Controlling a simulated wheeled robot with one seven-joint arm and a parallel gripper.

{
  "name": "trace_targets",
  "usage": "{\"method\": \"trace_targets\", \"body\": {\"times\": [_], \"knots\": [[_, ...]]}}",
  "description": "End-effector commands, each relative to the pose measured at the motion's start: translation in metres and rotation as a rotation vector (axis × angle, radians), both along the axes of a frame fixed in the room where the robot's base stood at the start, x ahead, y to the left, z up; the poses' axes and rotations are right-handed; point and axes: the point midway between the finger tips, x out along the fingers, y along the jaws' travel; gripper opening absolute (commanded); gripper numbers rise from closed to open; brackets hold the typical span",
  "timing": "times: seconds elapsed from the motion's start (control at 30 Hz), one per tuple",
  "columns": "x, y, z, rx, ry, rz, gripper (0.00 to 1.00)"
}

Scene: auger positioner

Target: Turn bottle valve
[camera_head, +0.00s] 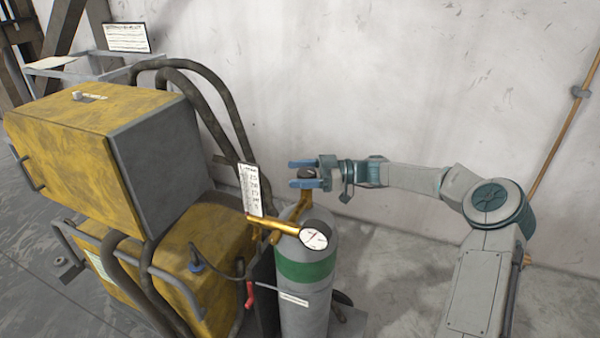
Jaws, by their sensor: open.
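A grey gas bottle (306,315) with a green band stands upright in the middle of the head view. Brass fittings (272,225) and a round white gauge (314,238) sit at its top. The bottle valve has a dark knob (306,173) at the top of a brass stem (304,201). My gripper (302,173) reaches in from the right. Its two blue fingers are apart, one on the far side of the knob and one on the near side. I cannot tell whether the fingers touch the knob.
A yellow and grey machine (75,145) stands to the left, with dark hoses (222,95) arching behind the bottle. A white tag (250,190) hangs left of the valve. A pale wall (400,80) rises behind. Bare floor (395,265) lies right of the bottle.

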Motion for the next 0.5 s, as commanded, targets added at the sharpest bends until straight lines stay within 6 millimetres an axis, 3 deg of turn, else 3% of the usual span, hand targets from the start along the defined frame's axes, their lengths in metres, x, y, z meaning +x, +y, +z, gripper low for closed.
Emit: {"method": "trace_targets", "body": {"times": [0.07,0.1,0.23,0.27,0.5], "knots": [[0.0,-0.0002,-0.0002,0.0,0.0,0.0,0.69],[0.0,-0.0002,-0.0002,0.0,0.0,0.0,0.63],[0.0,-0.0003,-0.0001,0.0,0.0,0.0,0.27],[0.0,-0.0004,-0.0001,0.0,0.0,0.0,0.24],[0.0,-0.0004,-0.0013,0.0,0.0,0.011,0.24]]}}
